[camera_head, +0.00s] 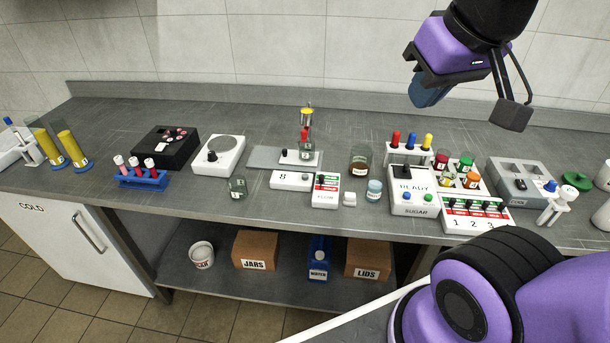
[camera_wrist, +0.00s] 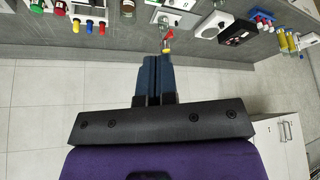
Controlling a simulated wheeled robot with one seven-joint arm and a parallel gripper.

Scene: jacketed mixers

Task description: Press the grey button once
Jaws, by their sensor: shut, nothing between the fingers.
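I cannot pick out the grey button for certain at this size. A white box with an "8" on it (camera_head: 290,180), at the front middle of the bench, bears a small dark round part at its right end. The white SUGAR box (camera_head: 413,193) bears a blue and a green button on its front and a black part on top. My gripper (camera_head: 428,95) is high above the back right of the bench, apart from everything. In the wrist view its blue fingers (camera_wrist: 153,62) are together and empty.
A FLUM-like labelled white box (camera_head: 325,191), a brown jar (camera_head: 360,161) and a glass beaker (camera_head: 237,188) stand mid-bench. A tube rack (camera_head: 143,180), a black box (camera_head: 165,147) and a white dial box (camera_head: 218,155) stand left. The front edge is mostly clear.

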